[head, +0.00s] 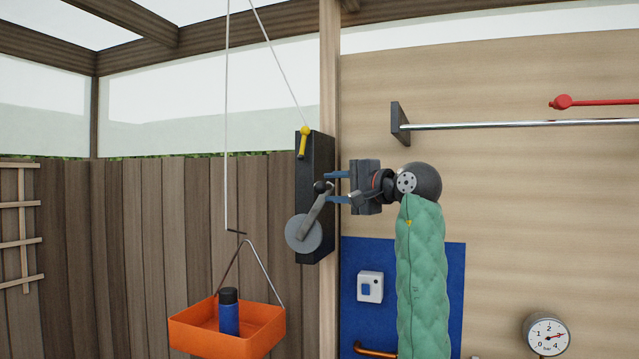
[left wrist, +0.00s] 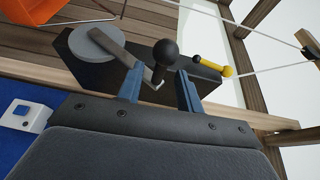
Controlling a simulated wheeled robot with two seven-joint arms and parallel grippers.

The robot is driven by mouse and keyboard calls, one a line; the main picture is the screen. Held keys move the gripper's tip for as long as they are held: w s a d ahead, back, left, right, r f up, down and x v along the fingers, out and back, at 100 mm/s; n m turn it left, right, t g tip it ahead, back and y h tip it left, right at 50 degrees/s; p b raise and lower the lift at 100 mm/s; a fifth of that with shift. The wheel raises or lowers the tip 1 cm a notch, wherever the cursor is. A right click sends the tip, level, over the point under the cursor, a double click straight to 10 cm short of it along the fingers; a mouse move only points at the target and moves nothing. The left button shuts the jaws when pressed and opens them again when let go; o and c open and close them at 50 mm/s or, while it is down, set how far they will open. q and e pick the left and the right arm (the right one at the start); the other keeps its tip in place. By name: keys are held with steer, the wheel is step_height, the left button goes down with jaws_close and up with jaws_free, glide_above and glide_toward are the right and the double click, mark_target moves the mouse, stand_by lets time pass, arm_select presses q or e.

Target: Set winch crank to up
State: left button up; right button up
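The winch (head: 315,160) is a dark upright box on the wooden post, with a grey disc (head: 304,233) low on it. Its crank arm (head: 315,212) slants up and to the right from the disc to a black ball knob (head: 322,187). My left gripper (head: 328,187) is open, its two blue fingers pointing left at the knob. In the left wrist view the knob (left wrist: 165,52) shows at the gap between the fingertips; I cannot tell whether they touch it. A yellow lever (head: 304,141) sits at the winch's top. My right gripper is not in view.
An orange tray (head: 255,322) with a blue bottle (head: 229,315) hangs on a line at lower left. A metal rail (head: 500,124) and a red lever (head: 575,102) are at right. A blue panel (head: 455,270) with a white switch box (head: 369,287) lies below; a gauge (head: 547,334) is at lower right.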

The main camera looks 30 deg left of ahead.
mark_target(327, 186)
arm_select(q)
steer(key=a, duration=0.1)
steer(key=a+p, duration=0.2)
steer(key=shift+w+a+r, duration=0.1)
steer(key=shift+w+a, duration=0.15)
steer(key=shift+a, duration=0.1)
steer(key=shift+w+a+f, duration=0.1)
steer(key=shift+a+f, duration=0.1)
steer(key=shift+a, duration=0.45)
jaws_close()
